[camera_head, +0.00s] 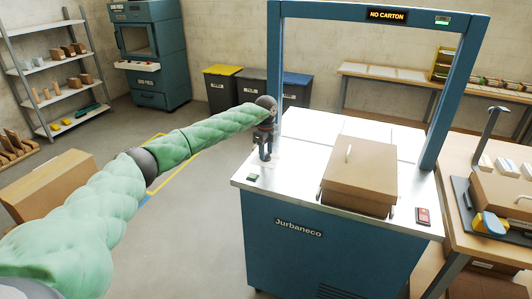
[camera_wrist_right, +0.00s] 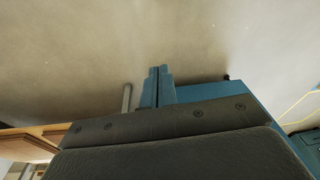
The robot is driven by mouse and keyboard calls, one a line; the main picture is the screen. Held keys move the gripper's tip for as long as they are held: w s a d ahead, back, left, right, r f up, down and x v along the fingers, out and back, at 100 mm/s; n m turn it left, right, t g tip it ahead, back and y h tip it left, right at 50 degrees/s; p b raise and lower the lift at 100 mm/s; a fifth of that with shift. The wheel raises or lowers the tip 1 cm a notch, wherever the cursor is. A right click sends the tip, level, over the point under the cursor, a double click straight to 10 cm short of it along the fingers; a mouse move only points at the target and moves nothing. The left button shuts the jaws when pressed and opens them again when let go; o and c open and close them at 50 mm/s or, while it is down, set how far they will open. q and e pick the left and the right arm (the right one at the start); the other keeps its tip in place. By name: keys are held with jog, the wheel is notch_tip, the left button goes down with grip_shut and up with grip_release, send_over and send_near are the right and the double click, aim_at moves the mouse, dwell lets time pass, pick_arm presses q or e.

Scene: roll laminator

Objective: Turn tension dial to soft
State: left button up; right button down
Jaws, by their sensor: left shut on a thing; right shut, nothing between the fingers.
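The blue machine marked Jurbaneco (camera_head: 300,228) stands in front of me with a pale metal top. My left gripper (camera_head: 265,157) points down at the left part of that top, beside the left post of the frame. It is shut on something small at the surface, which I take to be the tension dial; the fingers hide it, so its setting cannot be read. My right gripper (camera_wrist_right: 161,72) shows in the right wrist view with its two blue fingers together and nothing between them. It is not seen in the head view.
A closed brown carton (camera_head: 358,178) lies on the machine top. The blue arch (camera_head: 275,70) carries a display (camera_head: 387,15) reading NO CARTON. A red switch (camera_head: 423,216) sits at the front right corner, a small green-lit panel (camera_head: 252,177) at the front left. A wooden table (camera_head: 455,215) adjoins on the right.

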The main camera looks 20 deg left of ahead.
pick_arm(q)
jog(key=shift+n, duration=1.3)
pick_arm(e)
jog(key=shift+s+r, duration=0.1)
jog(key=shift+r, duration=0.45)
jog(key=shift+s, duration=0.1)
pick_arm(q)
jog(key=o, duration=0.8)
jog(key=shift+c, duration=0.2)
jog(key=shift+o, duration=1.1)
pick_arm(e)
jog(key=shift+w+r, duration=0.1)
jog(key=shift+w, duration=0.2)
pick_arm(q)
jog(key=shift+r, duration=0.15)
